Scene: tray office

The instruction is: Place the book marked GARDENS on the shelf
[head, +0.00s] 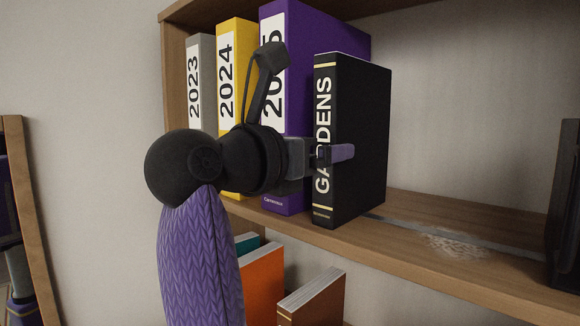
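The black GARDENS book (358,130), with white lettering and gold bands on its spine, is upright at the upper shelf (420,245), right of the purple 2025 binder. Its lower front corner is at the shelf's front edge. I cannot tell whether its base rests fully on the board. My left gripper (325,153) reaches in from the left at mid-height of the spine. One finger lies along the book's right cover; the other is hidden on the left side. It looks shut on the book. My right gripper is not in view.
A grey 2023 binder (200,75), a yellow 2024 binder (238,50) and the purple 2025 binder (330,35) stand to the left. A dark object (566,205) stands at the far right, with free shelf between. Orange (262,285) and brown (318,300) books are below.

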